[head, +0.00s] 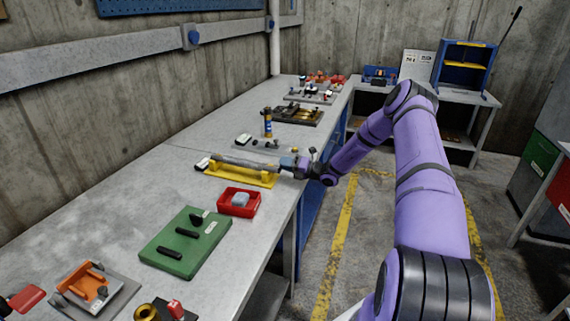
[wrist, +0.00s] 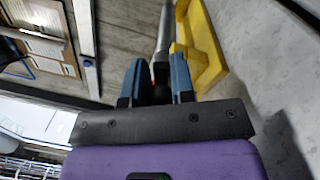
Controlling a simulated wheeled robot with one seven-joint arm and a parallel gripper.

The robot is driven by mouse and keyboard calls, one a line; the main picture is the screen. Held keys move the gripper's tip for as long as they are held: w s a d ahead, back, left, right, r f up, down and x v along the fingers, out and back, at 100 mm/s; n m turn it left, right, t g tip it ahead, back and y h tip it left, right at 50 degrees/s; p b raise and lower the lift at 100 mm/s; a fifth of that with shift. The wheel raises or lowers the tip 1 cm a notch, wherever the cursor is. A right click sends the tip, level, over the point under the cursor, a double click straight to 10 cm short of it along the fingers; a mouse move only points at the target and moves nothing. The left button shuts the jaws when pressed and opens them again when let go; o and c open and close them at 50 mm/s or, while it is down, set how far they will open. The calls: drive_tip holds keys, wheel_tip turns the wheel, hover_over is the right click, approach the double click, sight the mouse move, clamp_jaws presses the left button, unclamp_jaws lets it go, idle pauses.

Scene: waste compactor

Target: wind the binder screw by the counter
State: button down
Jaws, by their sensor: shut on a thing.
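The binder screw is a long grey rod (head: 243,161) lying level along a yellow base (head: 240,175) on the grey workbench. A small white-faced block (head: 203,163) sits at its left end; its markings are too small to read. My gripper (head: 289,164) reaches in from the right at the bench's front edge, at the rod's right end. In the wrist view, my gripper's two blue fingers (wrist: 157,82) are shut on a dark and red end piece of the screw, mostly hidden between them. The grey rod (wrist: 163,38) runs straight ahead beside the yellow base (wrist: 203,45).
A red tray (head: 222,205) holding a grey piece and a green plate (head: 175,252) with black handles stand nearer on the bench. A blue and yellow upright cylinder (head: 268,122) stands behind the screw. Bare bench (head: 110,205) lies to the left.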

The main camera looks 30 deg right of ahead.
drive_tip(key=shift+d+f+m, duration=0.2)
drive_tip(key=shift+f+m, duration=0.25)
drive_tip(key=shift+m, duration=0.75)
drive_tip(key=c, duration=1)
unclamp_jaws()
drive_tip(key=v, duration=1)
drive_tip(key=shift+s+d+f, duration=0.1)
drive_tip(key=shift+s+d, duration=0.1)
drive_tip(key=shift+s, duration=0.1)
